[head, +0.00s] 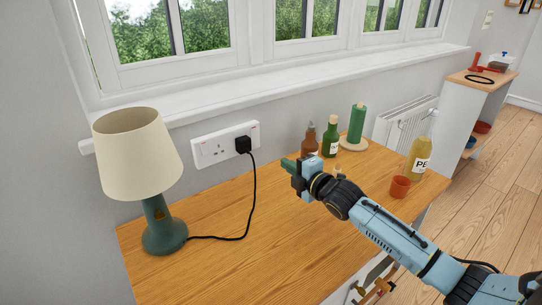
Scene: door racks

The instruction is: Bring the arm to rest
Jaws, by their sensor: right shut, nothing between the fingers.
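My right arm comes in from the lower right and reaches over the wooden table (225,215). My right gripper (289,163) is shut and empty, held above the table in front of the wall. Its tips point up and left, toward the wall socket (213,148), but are apart from it. My left gripper is not in view.
A lamp (140,155) stands at the left; its cord runs to a black plug (243,144) in the socket. Behind my gripper are a brown bottle (310,142), a green bottle (331,137) and a green cylinder (357,122).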

